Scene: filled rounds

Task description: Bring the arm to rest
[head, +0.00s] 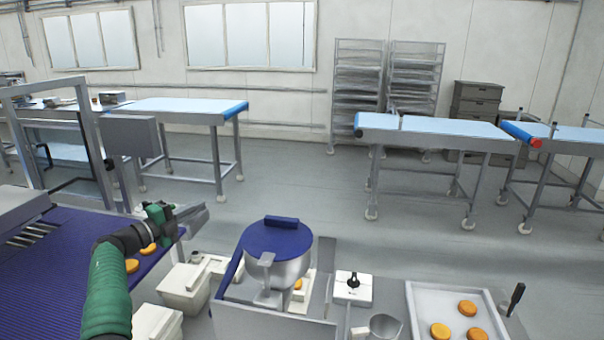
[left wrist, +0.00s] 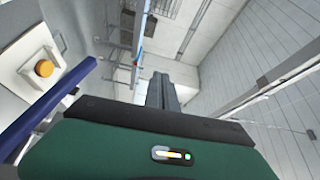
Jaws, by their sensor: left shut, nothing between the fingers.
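My left arm, in a green sleeve, comes in from the lower left of the head view. Its gripper (head: 192,214) is shut and empty, held above the right edge of the purple conveyor belt (head: 45,255). The closed fingers (left wrist: 162,92) also show in the left wrist view, with nothing between them. Orange rounds (head: 131,266) lie on the belt beside and below my forearm, partly hidden by it. My right gripper is not in view.
A steel hopper with a blue lid (head: 275,238) stands right of the gripper. White bins (head: 186,288) sit between belt and hopper. A tray (head: 425,294) with several orange rounds is at the lower right. Blue-topped conveyors (head: 430,125) stand beyond open floor.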

